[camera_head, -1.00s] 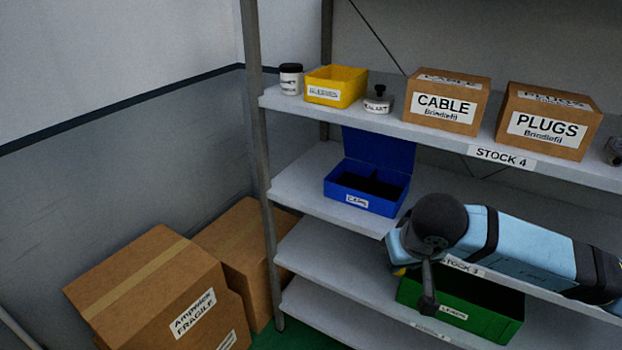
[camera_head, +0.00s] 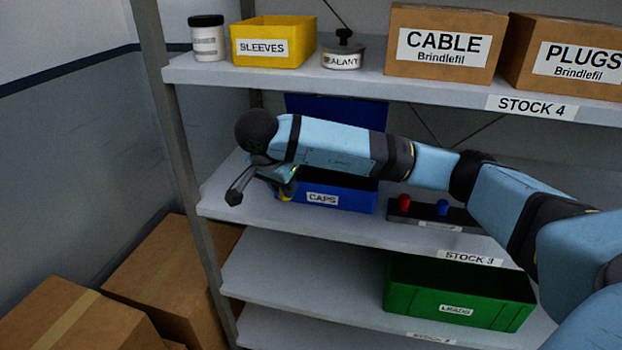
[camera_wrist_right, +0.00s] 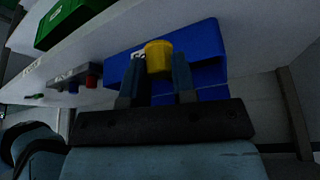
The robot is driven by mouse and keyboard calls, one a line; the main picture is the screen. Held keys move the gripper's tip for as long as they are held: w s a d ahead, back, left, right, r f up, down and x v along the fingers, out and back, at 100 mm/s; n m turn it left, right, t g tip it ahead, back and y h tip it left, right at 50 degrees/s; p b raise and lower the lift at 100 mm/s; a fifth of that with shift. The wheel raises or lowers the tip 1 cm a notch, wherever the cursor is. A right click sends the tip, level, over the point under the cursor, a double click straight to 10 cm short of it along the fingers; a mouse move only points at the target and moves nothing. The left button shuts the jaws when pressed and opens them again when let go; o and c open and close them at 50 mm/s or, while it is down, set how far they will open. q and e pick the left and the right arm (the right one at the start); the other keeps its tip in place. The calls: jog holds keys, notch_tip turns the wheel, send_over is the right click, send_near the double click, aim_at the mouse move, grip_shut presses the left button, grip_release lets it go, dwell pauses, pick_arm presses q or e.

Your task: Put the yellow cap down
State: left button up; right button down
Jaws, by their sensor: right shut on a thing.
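The yellow cap (camera_wrist_right: 158,56) is between the fingers of my right gripper (camera_wrist_right: 157,74), which is shut on it. In the head view the right gripper (camera_head: 283,190) is at the front left corner of the open blue box (camera_head: 352,200) labelled CAPS, on the middle shelf. Only a bit of the yellow cap shows there. In the wrist view the cap overlaps the blue box (camera_wrist_right: 207,48); whether they touch I cannot tell. My forearm hides much of the box's inside. My left gripper is not in view.
A dark holder (camera_head: 462,216) with red and blue pieces stands right of the blue box. The green LEADS box (camera_head: 460,292) is on the shelf below. The upper shelf (camera_head: 430,92) holds several containers. Bare shelf (camera_head: 228,196) lies left of the blue box.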

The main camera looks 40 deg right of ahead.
jog(key=p, duration=0.1)
send_over(308, 178)
jog(key=s+a, duration=0.1)
jog(key=a, duration=0.1)
notch_tip(308, 178, down, 2)
jog(key=shift+d+f, duration=0.1)
notch_tip(308, 178, down, 4)
jog(key=shift+s+f+p, duration=0.1)
jog(key=shift+f+p, duration=0.05)
jog(key=shift+p, duration=0.15)
jog(key=shift+w+d+f, duration=0.15)
jog(key=shift+w+f, duration=0.05)
jog(key=shift+f, duration=0.05)
jog(key=shift+f, duration=0.1)
jog(key=c, duration=0.9)
grip_release()
